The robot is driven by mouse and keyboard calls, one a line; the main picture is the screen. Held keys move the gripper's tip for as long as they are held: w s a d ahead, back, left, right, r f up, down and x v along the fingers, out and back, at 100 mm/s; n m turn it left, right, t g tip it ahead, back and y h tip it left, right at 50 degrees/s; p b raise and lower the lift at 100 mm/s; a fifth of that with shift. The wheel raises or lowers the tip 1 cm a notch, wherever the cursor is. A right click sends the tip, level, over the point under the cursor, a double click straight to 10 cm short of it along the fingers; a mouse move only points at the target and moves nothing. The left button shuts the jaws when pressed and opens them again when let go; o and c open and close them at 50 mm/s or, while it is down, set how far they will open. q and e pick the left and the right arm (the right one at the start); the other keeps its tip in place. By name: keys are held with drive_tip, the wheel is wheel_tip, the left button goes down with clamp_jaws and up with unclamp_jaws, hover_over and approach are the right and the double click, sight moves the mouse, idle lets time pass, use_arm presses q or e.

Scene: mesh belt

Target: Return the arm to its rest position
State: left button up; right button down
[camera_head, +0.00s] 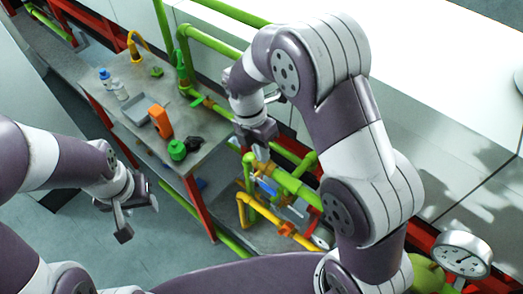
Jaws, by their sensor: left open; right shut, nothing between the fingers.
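My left arm comes in from the left, and its gripper (138,216) is open and empty over the grey floor, left of the workbench. My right arm rises large at the centre right and bends over toward the middle. Its gripper (259,153) points down beside the bench's right end, above the green and yellow pipes. It looks shut, with no object visible in it. Its fingertips are small and partly merge with the pipes behind, so I cannot tell whether they touch anything.
A grey workbench (208,137) with red legs carries bottles (119,89), a grey tray (137,111), an orange object (160,121) and a green container (177,150). Green pipes (295,186) and yellow pipes (262,211) run close to my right arm. A round gauge (464,254) stands lower right. Floor is clear at left.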

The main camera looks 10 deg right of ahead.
use_arm(q)
drive_tip(key=shift+w+r, duration=0.1)
drive_tip(key=shift+r, duration=0.2)
use_arm(e)
drive_tip(key=shift+w+r, duration=0.15)
drive_tip(key=shift+r, duration=0.4)
use_arm(q)
wheel_tip(320, 180, down, 10)
drive_tip(key=b, duration=1)
drive_tip(key=shift+f, duration=0.15)
use_arm(e)
drive_tip(key=s+d+f+m+t+y, duration=0.1)
drive_tip(key=s+d+f+m, duration=0.2)
drive_tip(key=m, duration=0.9)
drive_tip(key=s+d+f+m+t, duration=0.2)
drive_tip(key=s+d+f+m, duration=0.2)
drive_tip(key=m, duration=0.9)
drive_tip(key=s+d, duration=0.1)
drive_tip(key=s, duration=0.2)
drive_tip(key=shift+t+y, duration=0.3)
drive_tip(key=shift+y, duration=0.1)
